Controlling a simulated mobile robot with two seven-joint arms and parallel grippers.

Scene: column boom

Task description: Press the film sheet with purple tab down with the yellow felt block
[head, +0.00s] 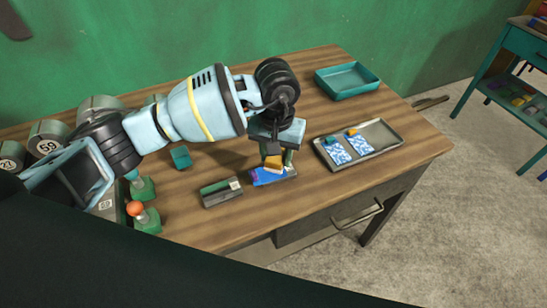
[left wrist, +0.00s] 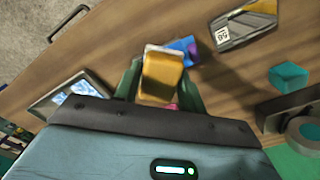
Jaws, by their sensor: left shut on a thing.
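My left gripper (head: 275,152) is shut on the yellow felt block (head: 274,163). The block also shows between the green fingers in the left wrist view (left wrist: 162,75). A blue film sheet with a purple tab (head: 265,178) lies on the wooden table below the block, partly covered by it. In the left wrist view the blue and purple sheet (left wrist: 184,48) shows beyond the block, with a pink bit near the fingers. I cannot tell whether the block touches the sheet. My right gripper is not in view.
A grey metal tray (head: 378,151) to the right holds two blue-and-white sheets with teal and orange tabs. A teal cube (head: 181,157) and a teal tray (head: 347,91) stand farther back.

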